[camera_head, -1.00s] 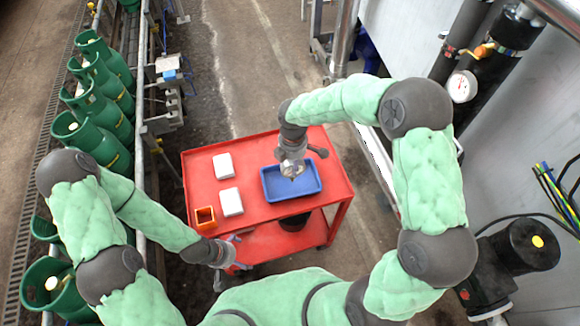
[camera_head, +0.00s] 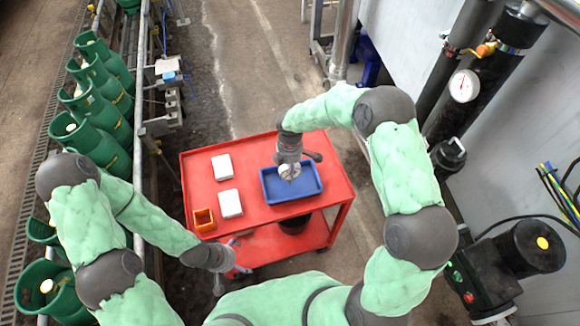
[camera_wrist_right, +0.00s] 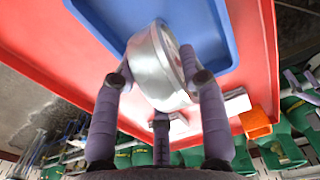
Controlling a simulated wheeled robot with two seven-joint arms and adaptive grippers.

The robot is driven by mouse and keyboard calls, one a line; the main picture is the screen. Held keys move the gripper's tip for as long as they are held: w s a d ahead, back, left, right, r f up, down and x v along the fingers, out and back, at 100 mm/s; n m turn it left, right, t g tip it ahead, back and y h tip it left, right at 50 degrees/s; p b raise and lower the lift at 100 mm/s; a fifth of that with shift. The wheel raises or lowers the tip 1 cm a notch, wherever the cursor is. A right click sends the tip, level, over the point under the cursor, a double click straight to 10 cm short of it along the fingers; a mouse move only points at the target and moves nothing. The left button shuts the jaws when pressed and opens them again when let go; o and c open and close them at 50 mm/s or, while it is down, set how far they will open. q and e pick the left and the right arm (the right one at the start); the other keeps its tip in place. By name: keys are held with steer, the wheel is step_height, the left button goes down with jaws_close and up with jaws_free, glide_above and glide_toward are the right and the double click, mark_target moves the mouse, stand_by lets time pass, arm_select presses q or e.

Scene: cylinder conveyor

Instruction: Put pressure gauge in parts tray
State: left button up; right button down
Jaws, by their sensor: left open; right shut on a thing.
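The blue parts tray (camera_head: 309,187) lies on the right part of the red cart top. My right gripper (camera_head: 290,172) is over the tray's upper left part. In the right wrist view my right gripper (camera_wrist_right: 165,80) is shut on the pressure gauge (camera_wrist_right: 152,72), a round silver metal body held between the fingers. The blue tray (camera_wrist_right: 212,30) shows behind the gauge there. I cannot tell whether the gauge touches the tray floor. My left gripper (camera_head: 232,268) is open and empty beside the cart's near left edge.
Two white boxes (camera_head: 222,167) (camera_head: 230,203) and an orange open bin (camera_head: 204,219) stand on the red cart (camera_head: 255,152), left of the tray. A dark round container (camera_head: 294,225) is on its lower shelf. A dial gauge (camera_head: 464,86) is on piping at right. Green cylinders (camera_head: 98,104) stand left.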

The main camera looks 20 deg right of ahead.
steer(key=shift+f, duration=0.1)
steer(key=shift+f, duration=0.1)
steer(key=c, duration=0.7)
jaws_free()
steer(key=shift+r, duration=0.25)
step_height(320, 180, up, 12)
steer(key=shift+f+p, duration=0.1)
steer(key=shift+p, duration=1)
steer(key=shift+s, duration=0.1)
